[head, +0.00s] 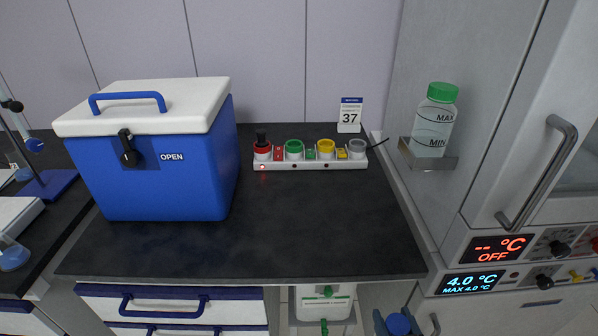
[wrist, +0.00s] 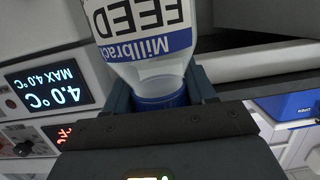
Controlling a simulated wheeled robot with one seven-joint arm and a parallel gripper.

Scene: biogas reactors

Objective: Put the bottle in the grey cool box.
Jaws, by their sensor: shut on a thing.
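My gripper is shut on the blue cap end of a clear bottle (wrist: 150,62) with a white and blue label reading "Millbrack FEED". The wrist view shows it upside down, with the gripper (wrist: 160,98) around the cap. In the head view only a blue round part (head: 398,324), likely the cap, shows at the bottom edge, low in front of the table. The rest of the bottle is out of that view.
The dark table (head: 300,235) is clear in the middle. A green-capped bottle (head: 434,120) sits on a wall shelf. A cabinet with "4.0 °C" display (head: 472,283) is at right.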

